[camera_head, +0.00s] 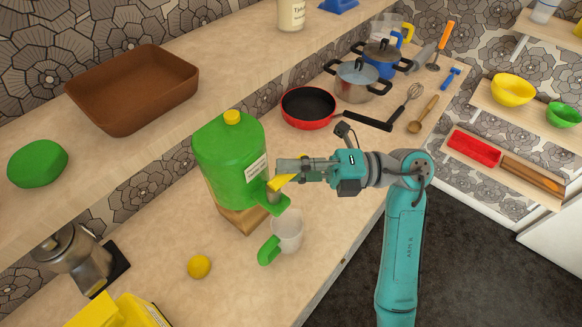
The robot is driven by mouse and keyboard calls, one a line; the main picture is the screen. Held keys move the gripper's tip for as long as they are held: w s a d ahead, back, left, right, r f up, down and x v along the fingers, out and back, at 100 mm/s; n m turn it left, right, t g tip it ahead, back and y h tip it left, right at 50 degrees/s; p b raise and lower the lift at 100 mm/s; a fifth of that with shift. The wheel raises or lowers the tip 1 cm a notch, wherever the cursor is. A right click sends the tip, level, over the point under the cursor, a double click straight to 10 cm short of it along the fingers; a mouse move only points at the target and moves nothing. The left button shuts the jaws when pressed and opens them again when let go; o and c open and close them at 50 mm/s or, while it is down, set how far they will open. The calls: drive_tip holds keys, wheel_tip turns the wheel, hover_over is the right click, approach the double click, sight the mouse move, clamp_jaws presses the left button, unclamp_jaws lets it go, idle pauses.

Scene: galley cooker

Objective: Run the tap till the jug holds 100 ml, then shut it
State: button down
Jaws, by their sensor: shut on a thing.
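A green water container (222,160) with a yellow cap stands on a wooden block (240,219). Its tap has a yellow lever (281,183) at the lower right of the container. My gripper (287,171) reaches in from the right and is shut on the yellow lever. The fingers hide part of the tap. I cannot tell the water level in the jug or whether water is running.
A yellow ball (199,267) lies left of the jug. A coffee pot (76,258) stands at the far left. Bare counter lies in front of the jug, up to the edge.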

drive_tip(key=shift+s+d+m+t+h, duration=0.15)
drive_tip(key=shift+s+m+t+h, duration=0.1)
drive_tip(key=shift+m+t, duration=0.7)
drive_tip(key=shift+s+d+m+t+h, duration=0.15)
drive_tip(key=shift+m+t, duration=0.3)
drive_tip(key=shift+t, duration=0.85)
drive_tip(key=shift+s+d+m+t+h, duration=0.1)
drive_tip(key=shift+s+m+t+h, duration=0.15)
drive_tip(key=shift+m+t, duration=0.7)
drive_tip(key=shift+n, duration=0.25)
drive_tip(key=c, duration=1)
unclamp_jaws()
drive_tip(key=shift+d, duration=0.15)
drive_tip(key=v, duration=1.1)
drive_tip(key=shift+s+d+f, duration=0.15)
drive_tip(key=shift+s+d, duration=0.15)
